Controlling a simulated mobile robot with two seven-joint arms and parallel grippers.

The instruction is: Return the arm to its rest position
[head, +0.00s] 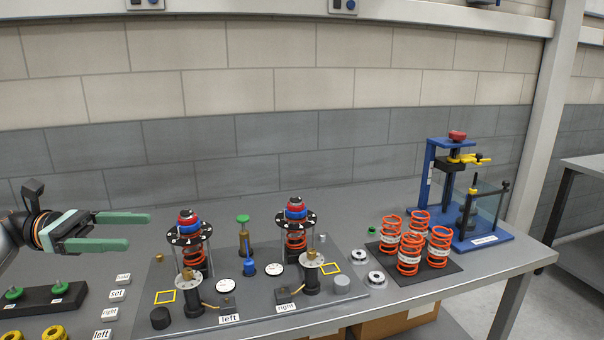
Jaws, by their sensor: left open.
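My left gripper (138,231) reaches in from the left edge, above the left end of the bench. Its two green fingers point right and are apart, with nothing between them. It hangs in the air left of the left chassis fixture (191,242), touching nothing. The left and right fixtures stand on a grey plate, each with an orange spring and a red, blue and black top; the right fixture (296,228) is farther off. My right gripper does not show.
Several orange springs (409,254) stand on a black mat to the right. A blue press (446,190) stands at the bench's right end. A black block (45,298) with green knobs and small white labels lies below my left gripper. A tiled wall closes the back.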

